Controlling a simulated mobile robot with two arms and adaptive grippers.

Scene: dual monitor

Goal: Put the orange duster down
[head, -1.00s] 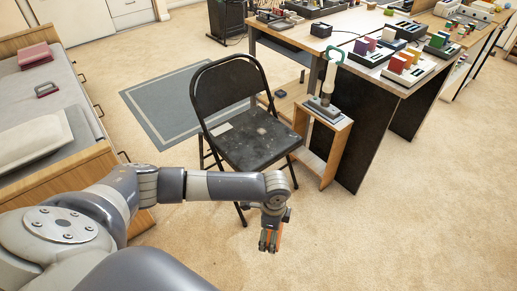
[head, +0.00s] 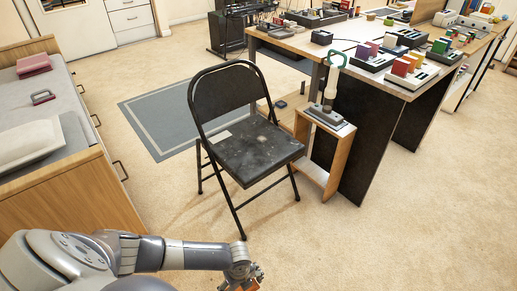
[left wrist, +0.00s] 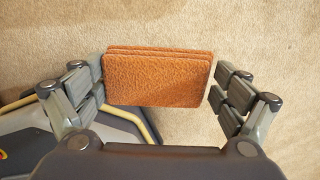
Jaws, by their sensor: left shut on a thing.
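The orange duster (left wrist: 157,80) is a rough, brown-orange block in the left wrist view. My left gripper (left wrist: 160,86) is shut on it, with fingers at its left and right ends. Carpet shows behind the duster, and I cannot tell its height above the floor. In the head view my left gripper (head: 243,280) is at the bottom edge, in front of the black chair and partly cut off. Only a small orange bit of the duster (head: 253,284) shows there. My right gripper is not in view.
A black folding chair (head: 248,150) stands ahead on the carpet. Right of it are a small wooden stand (head: 337,157) and a desk (head: 372,52) with several blocks and devices. Carpet at the lower right is clear.

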